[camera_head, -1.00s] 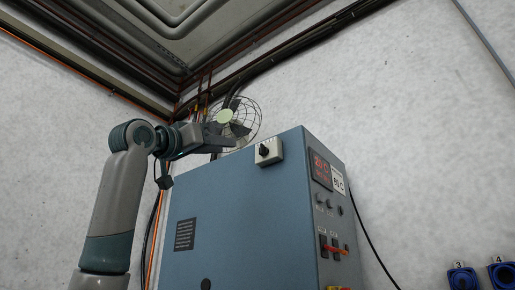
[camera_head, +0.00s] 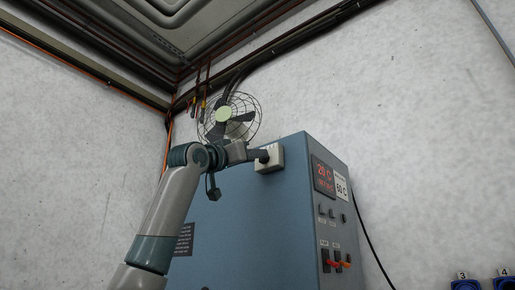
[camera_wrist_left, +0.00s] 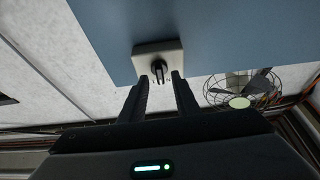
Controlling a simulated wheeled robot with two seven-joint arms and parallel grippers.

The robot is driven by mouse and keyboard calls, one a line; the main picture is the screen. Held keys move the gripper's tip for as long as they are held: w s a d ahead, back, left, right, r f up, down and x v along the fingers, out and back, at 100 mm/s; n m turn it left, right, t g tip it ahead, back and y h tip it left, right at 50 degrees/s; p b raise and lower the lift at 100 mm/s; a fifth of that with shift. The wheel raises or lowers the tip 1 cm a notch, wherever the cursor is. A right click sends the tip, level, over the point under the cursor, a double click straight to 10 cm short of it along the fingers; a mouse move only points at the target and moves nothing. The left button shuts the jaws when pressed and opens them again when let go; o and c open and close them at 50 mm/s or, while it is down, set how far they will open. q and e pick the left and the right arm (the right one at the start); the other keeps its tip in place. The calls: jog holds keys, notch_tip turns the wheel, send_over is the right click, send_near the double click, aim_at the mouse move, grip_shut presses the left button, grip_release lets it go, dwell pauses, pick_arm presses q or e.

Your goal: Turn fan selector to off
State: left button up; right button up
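The fan selector is a black knob on a white plate (camera_head: 272,165) on the upper side of the blue cabinet (camera_head: 235,225). In the left wrist view the knob (camera_wrist_left: 158,67) stands on its square plate (camera_wrist_left: 145,52), with small partly hidden letters at its edge. My left gripper (camera_head: 262,156) is at the knob in the head view. In the left wrist view its two fingers (camera_wrist_left: 160,84) are apart, with their tips close to the knob, one to each side. I cannot tell whether they touch it. My right gripper is not in view.
A caged fan (camera_head: 230,117) is mounted behind the cabinet; it also shows in the left wrist view (camera_wrist_left: 243,88). The cabinet's right face has a red display (camera_head: 324,176), small knobs and red-orange switches (camera_head: 335,263). Blue numbered sockets (camera_head: 466,284) are at the lower right.

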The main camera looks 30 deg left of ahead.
pick_arm(q)
jog(key=shift+p+x, duration=0.4)
jog(key=shift+x, duration=0.7)
jog(key=c, duration=0.7)
